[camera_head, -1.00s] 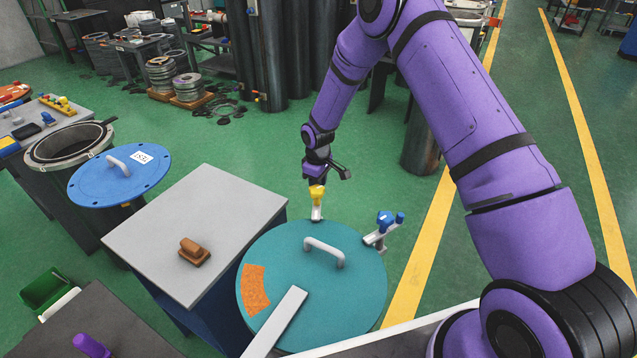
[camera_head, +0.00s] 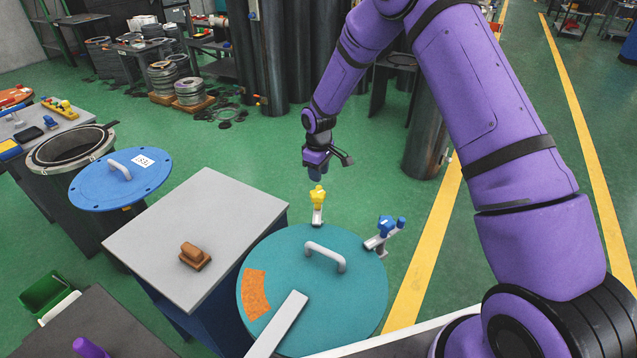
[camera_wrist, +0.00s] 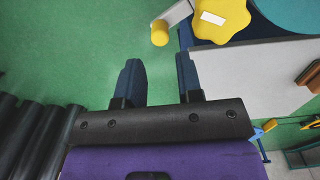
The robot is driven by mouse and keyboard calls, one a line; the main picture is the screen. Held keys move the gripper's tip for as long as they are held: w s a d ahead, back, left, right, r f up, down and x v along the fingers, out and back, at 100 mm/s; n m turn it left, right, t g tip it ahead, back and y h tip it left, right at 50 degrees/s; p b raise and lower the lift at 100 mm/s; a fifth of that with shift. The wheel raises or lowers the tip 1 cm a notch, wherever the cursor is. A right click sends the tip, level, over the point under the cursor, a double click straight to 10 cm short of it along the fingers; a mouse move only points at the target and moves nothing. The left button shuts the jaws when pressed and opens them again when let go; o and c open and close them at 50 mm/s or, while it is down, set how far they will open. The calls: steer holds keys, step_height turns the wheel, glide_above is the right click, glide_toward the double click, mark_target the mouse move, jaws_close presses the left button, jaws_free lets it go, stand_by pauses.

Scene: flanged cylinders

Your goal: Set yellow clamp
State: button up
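The yellow clamp (camera_head: 318,197) sits at the far edge of the teal round lid (camera_head: 350,262), its grey bar reaching onto the rim. In the wrist view its yellow star-shaped knob (camera_wrist: 222,20) and a yellow round end (camera_wrist: 159,33) show near the top. My gripper (camera_head: 316,172) is above and just beyond the clamp in the head view, apart from it. In the wrist view my gripper (camera_wrist: 160,80) has its two dark blue fingers spread with only green floor between them; it is open and empty.
A blue clamp (camera_head: 386,224) sits at the lid's right edge. A grey table (camera_head: 215,215) with a brown handled block (camera_head: 194,256) stands left of the lid. A blue lid (camera_head: 120,180) lies further left. Dark tall cylinders (camera_head: 285,50) stand behind my gripper.

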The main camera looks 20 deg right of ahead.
step_height(320, 180, up, 5)
steer(key=shift+f, duration=0.1)
stand_by(0.4)
steer(key=s+d+r+m+t, duration=0.1)
steer(key=s+d+r, duration=0.1)
steer(key=s+r, duration=0.5)
steer(key=s+d+r+m+t, duration=0.1)
steer(key=s+d+r+m, duration=0.15)
steer(key=r, duration=0.85)
steer(key=s+d+r+m+t, duration=0.1)
steer(key=s+d+r, duration=0.1)
steer(key=s+r, duration=0.5)
steer(key=s+d+r+m, duration=0.1)
steer(key=s+r, duration=0.2)
steer(key=s, duration=0.5)
steer(key=s+d+r+m+t, duration=0.1)
steer(key=s+d+r+m, duration=0.1)
steer(key=s, duration=0.6)
steer(key=s+d+r+m+t, duration=0.1)
steer(key=s+r, duration=0.4)
steer(key=s, duration=0.4)
steer(key=shift+d+m, duration=0.2)
steer(key=shift+m, duration=0.15)
